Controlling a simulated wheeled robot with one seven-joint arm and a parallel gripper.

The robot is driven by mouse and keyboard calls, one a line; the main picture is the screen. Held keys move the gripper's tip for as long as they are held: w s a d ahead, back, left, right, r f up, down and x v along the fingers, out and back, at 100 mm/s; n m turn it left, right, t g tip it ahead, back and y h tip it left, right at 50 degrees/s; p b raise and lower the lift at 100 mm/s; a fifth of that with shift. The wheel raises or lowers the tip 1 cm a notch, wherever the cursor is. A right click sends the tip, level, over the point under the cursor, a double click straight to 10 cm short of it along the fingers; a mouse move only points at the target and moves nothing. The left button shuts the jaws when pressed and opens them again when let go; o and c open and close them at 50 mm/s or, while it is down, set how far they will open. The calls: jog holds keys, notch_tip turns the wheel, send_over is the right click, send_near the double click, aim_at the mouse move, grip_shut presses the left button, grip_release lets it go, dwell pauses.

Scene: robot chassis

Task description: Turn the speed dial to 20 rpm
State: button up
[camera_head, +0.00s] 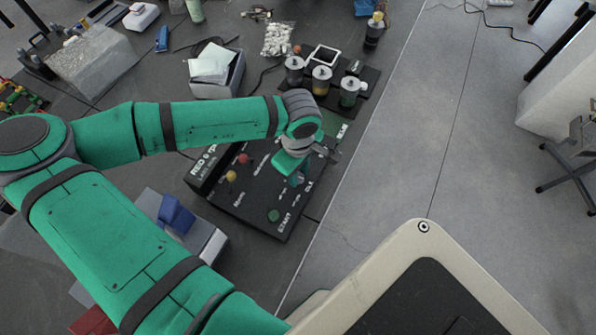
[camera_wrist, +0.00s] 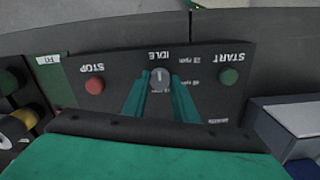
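The black control box (camera_head: 250,205) stands on the bench under my arm. In the wrist view its panel (camera_wrist: 215,65) is upside down. A round grey dial (camera_wrist: 160,77) sits in the middle, below the IDLE label, with small rpm markings around it that are too blurred to read fully. A green START button (camera_wrist: 229,76) is on the right and a red STOP button (camera_wrist: 95,85) on the left. My gripper (camera_wrist: 160,92) is open, its two green fingers on either side of the dial; contact is unclear. In the head view my gripper (camera_head: 298,178) hides the dial.
A yellow knob (camera_head: 231,176) and a red knob (camera_head: 244,158) stick up from the box. Several dark-bodied bottles, one of them a green-labelled bottle (camera_head: 349,92), stand behind it. A grey bin (camera_head: 218,80) is behind left. Open floor (camera_head: 420,130) lies right.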

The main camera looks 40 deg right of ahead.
jog(key=shift+m, duration=0.4)
jog(key=m, duration=0.5)
jog(key=shift+m, duration=0.3)
jog(key=m, duration=0.5)
jog(key=shift+m, duration=0.3)
jog(key=o, duration=1.1)
